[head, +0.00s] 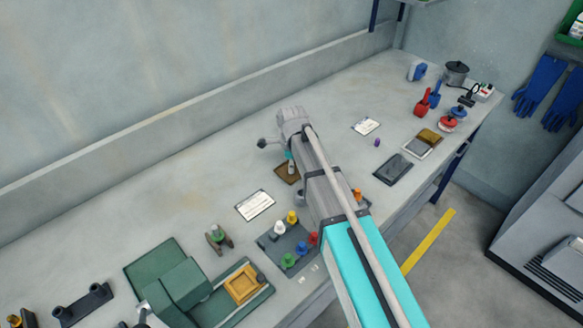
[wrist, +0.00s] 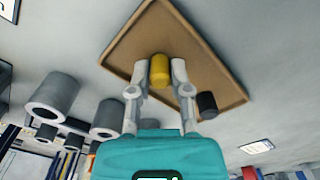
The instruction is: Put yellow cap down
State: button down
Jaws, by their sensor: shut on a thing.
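In the wrist view, the yellow cap (wrist: 159,71) is held between the two fingers of my gripper (wrist: 158,77), which is shut on it. The cap is over the brown tray (wrist: 212,62); I cannot tell whether it touches the surface. A black cap (wrist: 206,105) is at the tray's edge, to the right of my fingers. In the head view, the brown tray (head: 287,177) is partly hidden by my arm. The held cap is hidden there.
A dark tray (head: 268,241) holds several coloured pieces. A white card (head: 255,205) lies left of the brown tray. Grey hollow cylinders (wrist: 55,97) stand left of my gripper in the wrist view. The bench's back left is clear.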

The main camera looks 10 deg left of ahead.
jog(key=shift+f, duration=0.15)
jog(key=c, duration=0.5)
grip_release()
jog(key=shift+c, duration=0.2)
notch_tip(320, 180, up, 12)
jog(key=p, duration=1.2)
jog(key=shift+r, duration=0.2)
dwell(0.6)
jog(key=s+d+n, duration=0.4)
jog(key=d+n, duration=0.1)
jog(key=d, duration=0.6)
jog(key=s+d+n, duration=0.4)
jog(key=d+n, duration=0.1)
jog(key=d, duration=0.7)
jog(key=s+d+n, duration=0.4)
jog(key=d+n, duration=0.1)
jog(key=d, duration=0.6)
jog(key=shift+d, duration=0.35)
